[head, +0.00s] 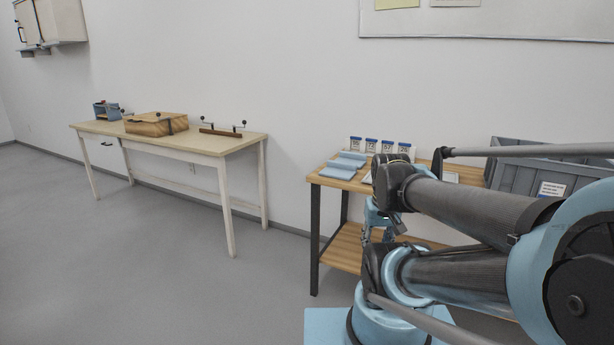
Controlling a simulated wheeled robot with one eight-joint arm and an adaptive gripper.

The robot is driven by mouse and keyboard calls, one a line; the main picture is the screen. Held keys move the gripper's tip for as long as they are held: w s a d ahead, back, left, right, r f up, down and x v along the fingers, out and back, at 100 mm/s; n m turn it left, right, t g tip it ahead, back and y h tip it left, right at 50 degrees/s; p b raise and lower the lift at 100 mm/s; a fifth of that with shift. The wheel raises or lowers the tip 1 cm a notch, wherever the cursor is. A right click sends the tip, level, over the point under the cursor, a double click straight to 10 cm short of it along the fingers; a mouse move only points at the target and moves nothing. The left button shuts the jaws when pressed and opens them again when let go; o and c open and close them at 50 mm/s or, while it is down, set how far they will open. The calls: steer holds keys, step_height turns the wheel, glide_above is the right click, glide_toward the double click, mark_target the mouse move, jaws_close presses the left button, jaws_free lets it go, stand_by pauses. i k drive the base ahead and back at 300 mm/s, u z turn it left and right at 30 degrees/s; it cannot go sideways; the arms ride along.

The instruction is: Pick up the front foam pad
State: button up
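Light blue foam pads lie on the left part of the wooden workbench top. The front foam pad (337,173) is nearest the bench's front left edge. Another blue pad (347,162) lies just behind it. My folded arm fills the right side of the head view. What seems to be my gripper (388,225) shows small and partly hidden behind the arm links, lower in the picture than the pads and to their right. Its fingers cannot be made out, and I see no pad at it.
Several numbered cards (372,146) stand behind the pads. A grey crate (540,174) stands on the bench's right. The wooden bench (324,182) has a lower shelf. A pale table (185,140) with a wooden box (157,124) stands left. The floor between is clear.

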mark_target(343, 171)
steer(key=u, duration=1.45)
steer(key=k, duration=0.65)
steer(key=z, duration=1.2)
steer(key=i, duration=0.95)
steer(key=u, duration=0.05)
